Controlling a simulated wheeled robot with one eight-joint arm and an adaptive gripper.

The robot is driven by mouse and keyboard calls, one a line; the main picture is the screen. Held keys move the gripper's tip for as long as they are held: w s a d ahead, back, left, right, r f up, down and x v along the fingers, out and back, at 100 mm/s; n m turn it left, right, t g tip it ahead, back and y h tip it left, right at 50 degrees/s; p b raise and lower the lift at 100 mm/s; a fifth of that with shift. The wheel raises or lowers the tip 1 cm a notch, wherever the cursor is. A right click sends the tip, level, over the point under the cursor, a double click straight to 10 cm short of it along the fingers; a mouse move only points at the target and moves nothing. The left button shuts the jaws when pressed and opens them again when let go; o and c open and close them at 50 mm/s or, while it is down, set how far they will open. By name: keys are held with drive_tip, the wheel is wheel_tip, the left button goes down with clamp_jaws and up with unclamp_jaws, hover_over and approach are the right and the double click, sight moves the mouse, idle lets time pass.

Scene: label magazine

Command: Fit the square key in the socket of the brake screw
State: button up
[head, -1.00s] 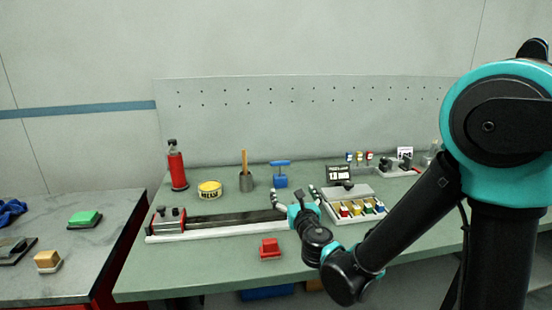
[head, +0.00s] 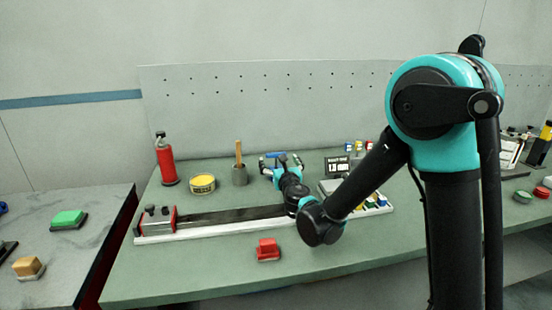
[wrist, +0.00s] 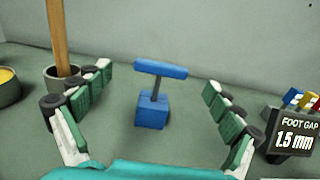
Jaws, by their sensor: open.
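The square key (wrist: 160,70) is a blue T-handle with a dark shaft, upright in a blue block (wrist: 152,110) on the green bench. In the wrist view my gripper (wrist: 158,82) is open and empty. Its green-padded fingers are to the left and right of the key, apart from it. In the head view my gripper (head: 282,163) is at the block and hides most of it; a little of the blue key handle (head: 275,155) shows. I cannot make out the brake screw or its socket; a red-ended fixture (head: 158,220) with dark knobs stands at left on a long rail.
A grey pot with a wooden-handled tool (wrist: 62,80) stands close left of my gripper. A "FOOT GAP 1.5 mm" display (wrist: 294,133) is close on the right. A yellow tin (head: 203,184), red bottle (head: 166,163) and red block (head: 268,248) stand on the bench.

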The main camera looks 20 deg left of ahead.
sight(277, 154)
drive_tip(key=shift+x, duration=3.15)
drive_tip(key=shift+d+f, duration=0.1)
drive_tip(key=c, duration=1.3)
